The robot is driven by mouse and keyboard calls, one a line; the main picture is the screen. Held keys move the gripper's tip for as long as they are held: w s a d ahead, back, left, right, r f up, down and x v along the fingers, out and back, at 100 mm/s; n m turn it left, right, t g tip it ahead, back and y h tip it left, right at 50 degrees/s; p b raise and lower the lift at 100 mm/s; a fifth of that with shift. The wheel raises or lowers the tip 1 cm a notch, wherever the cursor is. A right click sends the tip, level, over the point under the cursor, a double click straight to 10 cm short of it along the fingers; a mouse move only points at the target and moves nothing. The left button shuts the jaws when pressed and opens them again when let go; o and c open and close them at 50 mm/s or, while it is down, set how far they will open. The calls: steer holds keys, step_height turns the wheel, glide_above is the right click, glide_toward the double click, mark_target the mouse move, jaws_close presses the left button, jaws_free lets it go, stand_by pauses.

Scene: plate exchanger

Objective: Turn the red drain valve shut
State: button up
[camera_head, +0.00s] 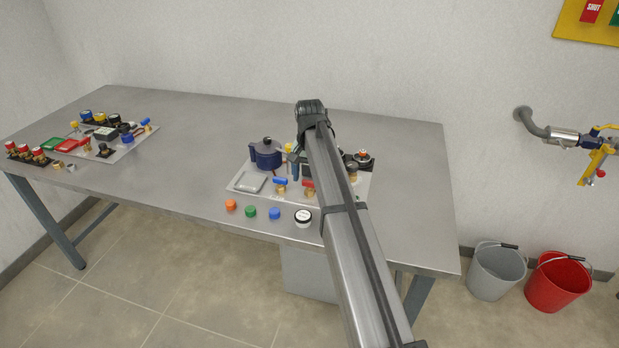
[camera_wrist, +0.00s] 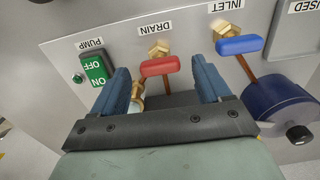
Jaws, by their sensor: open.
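The red drain valve handle (camera_wrist: 160,66) lies beside its brass fitting (camera_wrist: 158,47) below the upside-down DRAIN label in the wrist view. The handle runs roughly left to right, across the copper pipe (camera_wrist: 167,84). My gripper (camera_wrist: 161,76) is open, with one blue finger on each side of the red handle. There is a gap on both sides; I cannot tell the height between fingers and handle. In the head view the red handle (camera_head: 308,184) shows at the front of the grey panel (camera_head: 245,187), partly behind my arm.
The green pump switch (camera_wrist: 95,70) is close to the left finger. Coloured caps (camera_head: 251,211) lie before the panel. A second panel (camera_head: 121,149) stands left.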

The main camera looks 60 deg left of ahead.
mark_target(310, 181)
step_height(310, 181, up, 13)
stand_by(0.4)
steer(key=shift+f, duration=0.1)
stand_by(0.4)
